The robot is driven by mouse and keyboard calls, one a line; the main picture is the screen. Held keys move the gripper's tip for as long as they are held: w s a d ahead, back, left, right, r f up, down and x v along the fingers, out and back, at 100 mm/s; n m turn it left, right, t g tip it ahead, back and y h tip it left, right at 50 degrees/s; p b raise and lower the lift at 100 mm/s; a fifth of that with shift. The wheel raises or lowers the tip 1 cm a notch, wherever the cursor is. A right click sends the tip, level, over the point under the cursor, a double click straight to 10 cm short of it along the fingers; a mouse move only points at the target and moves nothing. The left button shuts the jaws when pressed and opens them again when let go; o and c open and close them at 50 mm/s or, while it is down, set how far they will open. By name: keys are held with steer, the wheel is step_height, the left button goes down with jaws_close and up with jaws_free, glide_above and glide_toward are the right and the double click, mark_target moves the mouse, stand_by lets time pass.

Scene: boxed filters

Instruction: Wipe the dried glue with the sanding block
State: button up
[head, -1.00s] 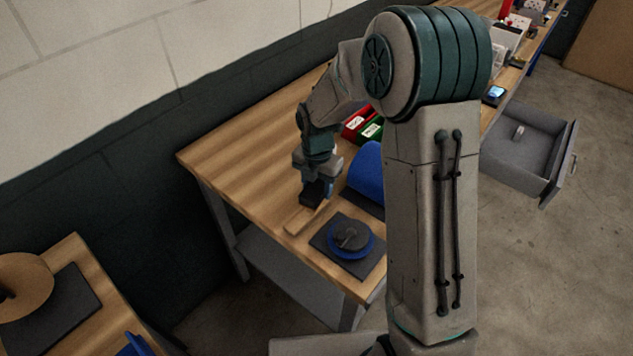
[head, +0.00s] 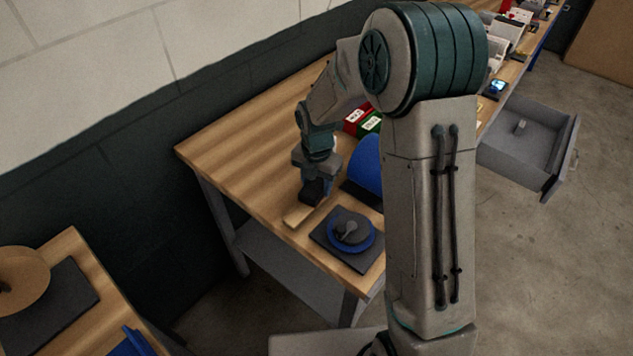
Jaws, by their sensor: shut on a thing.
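My gripper (head: 313,196) points down over the near part of the wooden workbench (head: 225,150). Its fingers are shut on a small dark thing, most likely the sanding block, which I can barely tell apart from the fingers. It is low over a pale wooden strip (head: 296,217) on the bench. I cannot tell whether the block touches the strip. I cannot make out the dried glue; it may be hidden under the gripper or too small to see.
A dark plate with a blue-rimmed round thing (head: 351,233) lies right of the strip. A blue curved object (head: 366,165) stands behind it, with red (head: 355,119) and green (head: 372,123) boxes further back. An open grey drawer (head: 525,145) juts out at right. The bench's left part is clear.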

mark_target(306, 193)
steer(key=shift+f+b, duration=0.3)
steer(key=shift+f, duration=0.15)
steer(key=shift+s+a, duration=0.1)
steer(key=shift+s+a+r, duration=0.1)
steer(key=shift+s+a, duration=1.25)
steer(key=shift+w+d+f, duration=0.15)
steer(key=shift+w+d, duration=0.6)
steer(key=shift+w+d+f, duration=0.1)
steer(key=shift+w+d, duration=0.6)
steer(key=shift+w, duration=0.05)
steer(key=shift+r+p, duration=2.55)
steer(key=shift+r, duration=0.45)
steer(key=shift+r, duration=0.1)
